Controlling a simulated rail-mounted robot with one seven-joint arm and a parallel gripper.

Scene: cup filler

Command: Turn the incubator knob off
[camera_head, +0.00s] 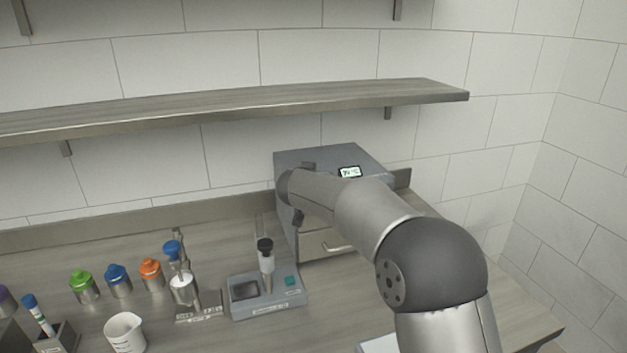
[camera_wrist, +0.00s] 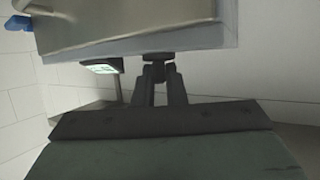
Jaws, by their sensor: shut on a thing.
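The incubator (camera_head: 326,157) is a grey box against the back wall, with a lit display (camera_head: 349,172) on its upper front and a door with a bar handle (camera_head: 337,246) below. The display also shows in the wrist view (camera_wrist: 101,67). My gripper (camera_wrist: 158,73) is shut on the small dark knob (camera_wrist: 158,57) at the incubator's front. In the head view my arm hides the knob and most of the gripper. The knob's pointer or marking cannot be read.
A grey device (camera_head: 268,296) with an upright black-capped tube stands left of the incubator. Several colour-capped bottles and a white beaker (camera_head: 125,332) are farther left on the counter. A shelf (camera_head: 250,99) runs above.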

